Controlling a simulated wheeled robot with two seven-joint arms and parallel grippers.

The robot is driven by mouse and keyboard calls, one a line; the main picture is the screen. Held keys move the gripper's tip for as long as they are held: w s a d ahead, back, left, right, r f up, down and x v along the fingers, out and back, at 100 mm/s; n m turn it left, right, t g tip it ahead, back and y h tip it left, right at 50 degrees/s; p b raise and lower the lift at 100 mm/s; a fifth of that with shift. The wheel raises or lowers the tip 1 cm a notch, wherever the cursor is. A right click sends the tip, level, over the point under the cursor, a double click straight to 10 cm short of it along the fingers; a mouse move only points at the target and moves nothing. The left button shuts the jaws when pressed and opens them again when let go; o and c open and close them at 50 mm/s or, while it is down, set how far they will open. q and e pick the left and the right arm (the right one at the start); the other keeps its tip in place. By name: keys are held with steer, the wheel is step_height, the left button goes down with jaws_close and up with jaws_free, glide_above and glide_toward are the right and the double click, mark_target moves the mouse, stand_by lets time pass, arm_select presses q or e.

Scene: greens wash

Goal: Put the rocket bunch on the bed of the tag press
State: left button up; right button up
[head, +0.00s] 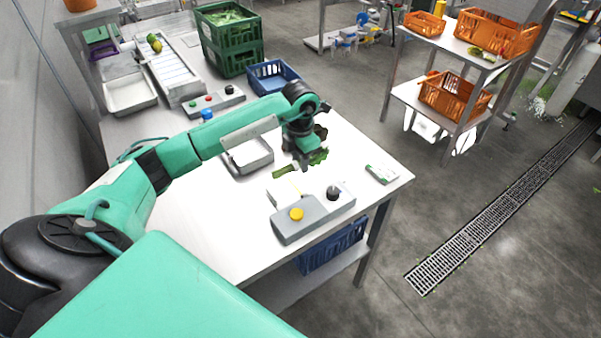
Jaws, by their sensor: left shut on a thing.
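My left gripper (303,163) reaches over the white table from the left and points down. It is shut on a green leafy bunch, which looks like the rocket bunch (319,157). Leaves show to the right of the fingers and a green part shows to their left; the fingers hide the middle. Whether the bunch touches the table I cannot tell. The tag press appears to be the grey unit (312,215) with a yellow button and a black knob, nearer to me than the gripper. A pale flat part at its back left may be its bed (284,190). My right gripper is out of view.
A grey tray (248,168) stands left of the gripper. A small white and green device (382,173) lies near the table's right edge. A control box (214,102), a blue crate (272,77) and green crates (231,55) stand behind. Bare tabletop (215,215) lies at front left.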

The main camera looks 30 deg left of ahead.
mark_target(300, 184)
arm_select(q)
step_height(300, 184, down, 3)
steer(key=shift+r, duration=0.15)
step_height(300, 184, down, 3)
steer(key=shift+f+p, duration=0.1)
steer(key=shift+p, duration=0.55)
steer(key=shift+f, duration=0.35)
steer(key=shift+f, duration=0.1)
steer(key=shift+f, duration=0.15)
steer(key=o, duration=1.1)
